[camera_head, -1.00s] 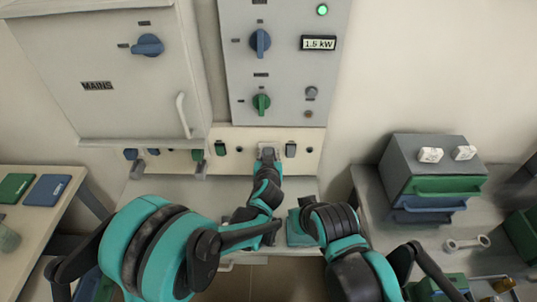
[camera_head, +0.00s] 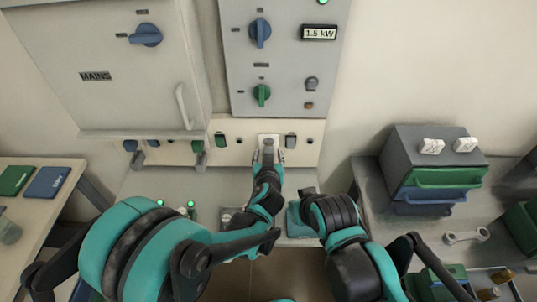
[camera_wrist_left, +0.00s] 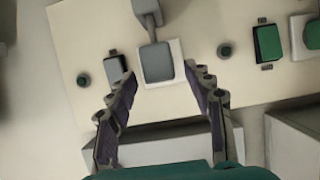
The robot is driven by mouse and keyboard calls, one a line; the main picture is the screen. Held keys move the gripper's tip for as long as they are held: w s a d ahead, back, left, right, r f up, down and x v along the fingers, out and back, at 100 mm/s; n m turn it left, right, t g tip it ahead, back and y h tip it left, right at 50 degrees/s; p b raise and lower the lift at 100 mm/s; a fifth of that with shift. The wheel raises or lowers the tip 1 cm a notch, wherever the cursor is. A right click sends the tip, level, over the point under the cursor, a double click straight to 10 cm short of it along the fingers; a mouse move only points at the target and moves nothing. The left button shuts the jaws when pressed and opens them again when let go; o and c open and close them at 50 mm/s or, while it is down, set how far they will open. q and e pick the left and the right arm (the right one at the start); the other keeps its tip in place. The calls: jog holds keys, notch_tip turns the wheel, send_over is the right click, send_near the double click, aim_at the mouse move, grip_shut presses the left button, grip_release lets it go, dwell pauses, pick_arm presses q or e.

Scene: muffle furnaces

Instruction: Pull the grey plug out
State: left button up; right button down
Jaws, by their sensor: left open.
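The grey plug (camera_wrist_left: 157,62) sits in a white socket plate (camera_wrist_left: 177,83) in the left wrist view, with a grey stem running up from it to the picture's top edge. In the head view the socket plate (camera_head: 268,138) shows on the pale strip below the cabinets; the plug there is mostly covered by my gripper. My left gripper (camera_wrist_left: 163,102) is open. Its fingers are apart, just short of the plug and to either side of its line, with nothing between them. It also shows below the socket in the head view (camera_head: 268,157). My right arm shows, but its fingertips do not.
A dark grey switch (camera_head: 290,141) and a green switch (camera_head: 220,140) flank the socket. Other plugs hang at the strip's left (camera_head: 198,150). A drawer unit (camera_head: 430,165) stands on the right table. Blue and green booklets (camera_head: 47,182) lie on the left table.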

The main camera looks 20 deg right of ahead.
pick_arm(q)
jog(key=v, duration=1.2)
jog(key=shift+f, duration=0.15)
jog(key=s+a+n+g+y, duration=0.1)
jog(key=a+n+g+y, duration=0.2)
jog(key=a, duration=1.9)
jog(key=s+a+g, duration=0.2)
jog(key=s+a, duration=0.7)
jog(key=s, duration=0.1)
jog(key=shift+s+a+g+y, duration=0.15)
jog(key=shift+s+g+y, duration=0.15)
jog(key=shift+g, duration=0.1)
jog(key=shift+f, duration=0.1)
